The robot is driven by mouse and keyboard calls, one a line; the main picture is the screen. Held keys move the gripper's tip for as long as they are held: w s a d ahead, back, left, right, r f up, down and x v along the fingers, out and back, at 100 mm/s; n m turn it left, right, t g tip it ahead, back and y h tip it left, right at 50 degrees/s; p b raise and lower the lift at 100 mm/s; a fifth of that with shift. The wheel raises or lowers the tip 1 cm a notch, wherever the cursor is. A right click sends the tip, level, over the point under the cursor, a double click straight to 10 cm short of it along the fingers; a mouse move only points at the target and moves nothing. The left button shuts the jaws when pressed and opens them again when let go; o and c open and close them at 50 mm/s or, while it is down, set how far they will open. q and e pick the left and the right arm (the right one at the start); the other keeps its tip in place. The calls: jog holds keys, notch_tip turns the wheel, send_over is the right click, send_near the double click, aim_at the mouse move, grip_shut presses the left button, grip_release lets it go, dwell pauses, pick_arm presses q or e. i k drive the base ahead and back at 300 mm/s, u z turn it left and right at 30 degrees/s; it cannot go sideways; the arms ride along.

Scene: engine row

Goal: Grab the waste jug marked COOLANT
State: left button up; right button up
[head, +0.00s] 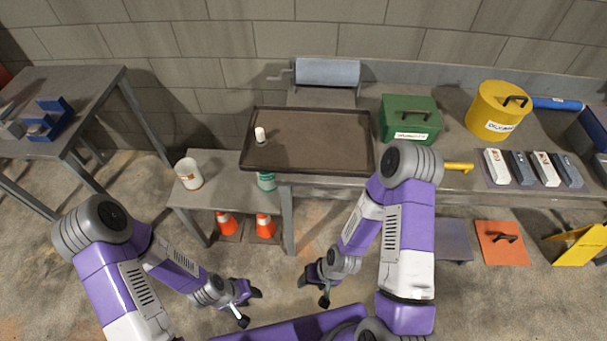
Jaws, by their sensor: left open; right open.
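A white jug-like container (189,174) with a small orange mark stands on the low bench (225,160) at the left. A second container with a teal label (266,181) stands at that bench's right end, partly hidden under the tray's edge. I cannot read COOLANT on either. My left gripper (250,307) is open and empty, low in front of the low bench. My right gripper (312,293) is open and empty, to its right. Both are well apart from the containers.
A dark tray (310,165) with a small white bottle (260,135) overhangs the workbench's left end. A green box (408,120) and yellow can (497,110) stand right of it. Orange cones (265,226) stand under the low bench. A grey table (75,85) is far left.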

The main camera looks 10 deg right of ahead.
aim_at(267, 183)
jog(key=u, duration=1.95)
jog(key=i, duration=2.05)
jog(key=z, duration=3.15)
jog(key=i, duration=0.5)
jog(key=z, duration=0.05)
